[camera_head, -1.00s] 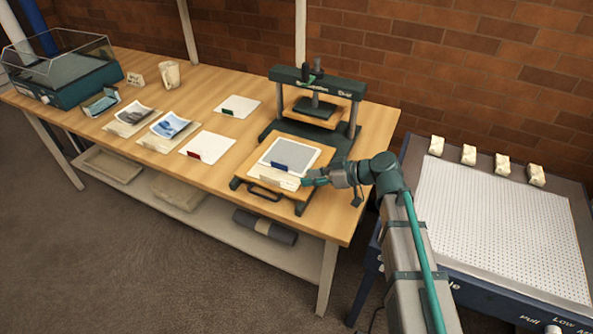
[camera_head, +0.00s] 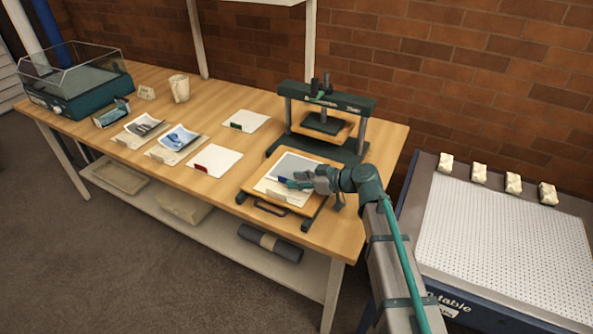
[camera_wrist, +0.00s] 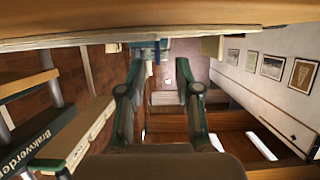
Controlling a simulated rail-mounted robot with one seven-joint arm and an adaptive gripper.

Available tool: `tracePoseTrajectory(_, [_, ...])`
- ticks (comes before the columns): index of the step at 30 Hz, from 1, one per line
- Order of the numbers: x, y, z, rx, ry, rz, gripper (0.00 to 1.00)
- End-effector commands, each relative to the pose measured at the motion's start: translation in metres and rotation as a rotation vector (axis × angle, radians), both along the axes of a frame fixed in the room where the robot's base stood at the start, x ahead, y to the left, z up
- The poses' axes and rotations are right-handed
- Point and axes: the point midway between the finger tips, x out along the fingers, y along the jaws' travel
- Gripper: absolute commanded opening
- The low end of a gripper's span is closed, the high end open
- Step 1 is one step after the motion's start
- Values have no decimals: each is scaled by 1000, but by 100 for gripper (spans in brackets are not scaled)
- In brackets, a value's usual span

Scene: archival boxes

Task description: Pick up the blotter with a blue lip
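The blotter with a blue lip (camera_head: 299,163) is a grey sheet lying on a white sheet on the wooden board (camera_head: 251,184) at the front of the press. Its small blue lip is at the front edge, partly hidden by my gripper. My gripper (camera_head: 289,183) is at that front edge, its teal fingers at the lip; I cannot tell whether they touch it. In the wrist view my gripper (camera_wrist: 160,64) has its two fingers spread apart. Nothing is clearly held between them.
The press (camera_head: 325,110) stands behind the board. White blotters with a red lip (camera_head: 217,160) and a green lip (camera_head: 247,120) lie to the left, with two prints (camera_head: 143,126) (camera_head: 179,138). A mug (camera_head: 180,89) stands farther back. A perforated suction table (camera_head: 500,235) is at right.

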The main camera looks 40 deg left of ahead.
Motion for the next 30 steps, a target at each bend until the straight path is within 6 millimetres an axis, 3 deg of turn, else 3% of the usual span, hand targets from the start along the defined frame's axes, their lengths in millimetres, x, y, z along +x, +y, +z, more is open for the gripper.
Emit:
tracePoseTrajectory(6, [-1, 30, -8, 0, 1, 2, 33])
tracePoseTrajectory(15, [-3, 35, -13, 0, 0, 0, 33])
tracePoseTrajectory(16, [-3, 35, -13, 0, 0, 0, 32])
tracePoseTrajectory(22, [-3, 35, -13, 0, 0, 0, 0])
tracePoseTrajectory(30, [-3, 35, -13, 0, 0, 0, 0])
